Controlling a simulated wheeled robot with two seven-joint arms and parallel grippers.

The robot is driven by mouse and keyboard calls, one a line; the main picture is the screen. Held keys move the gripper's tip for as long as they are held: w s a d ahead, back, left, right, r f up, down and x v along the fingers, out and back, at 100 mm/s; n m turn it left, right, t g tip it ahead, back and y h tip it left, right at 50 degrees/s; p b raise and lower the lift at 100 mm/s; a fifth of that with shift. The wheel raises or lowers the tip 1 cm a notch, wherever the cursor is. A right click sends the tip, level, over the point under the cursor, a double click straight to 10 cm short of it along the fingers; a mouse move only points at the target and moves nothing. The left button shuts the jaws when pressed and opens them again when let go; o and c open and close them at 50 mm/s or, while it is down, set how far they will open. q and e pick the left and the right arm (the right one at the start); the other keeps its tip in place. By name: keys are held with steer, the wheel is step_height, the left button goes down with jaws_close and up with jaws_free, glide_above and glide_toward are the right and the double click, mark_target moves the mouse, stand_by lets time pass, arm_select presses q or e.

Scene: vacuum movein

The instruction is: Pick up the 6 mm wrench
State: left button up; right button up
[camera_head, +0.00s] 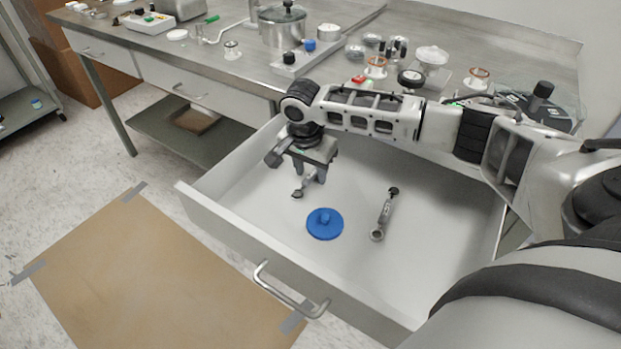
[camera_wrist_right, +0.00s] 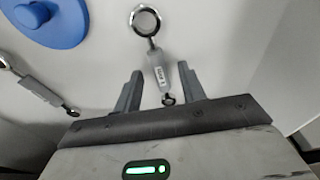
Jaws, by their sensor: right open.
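A small silver wrench (camera_head: 304,186) with a ring end lies in the open drawer, partly covered by my right gripper (camera_head: 310,174) in the head view. In the right wrist view this wrench (camera_wrist_right: 155,62) has its label and shaft between the two spread fingers, with its large ring beyond the fingertips. The fingers are open and not closed on it. The label is too small to read surely. A second, larger-looking wrench (camera_head: 385,214) lies to the right in the drawer; it also shows at the left of the wrist view (camera_wrist_right: 38,90). My left gripper is out of view.
A blue round lid (camera_head: 325,224) with a knob lies between the wrenches. The drawer (camera_head: 232,218) has raised walls and a front handle (camera_head: 290,291). The workbench (camera_head: 235,67) above holds a metal pot (camera_head: 281,28) and several small parts. The drawer's right floor is clear.

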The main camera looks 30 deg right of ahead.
jaws_close()
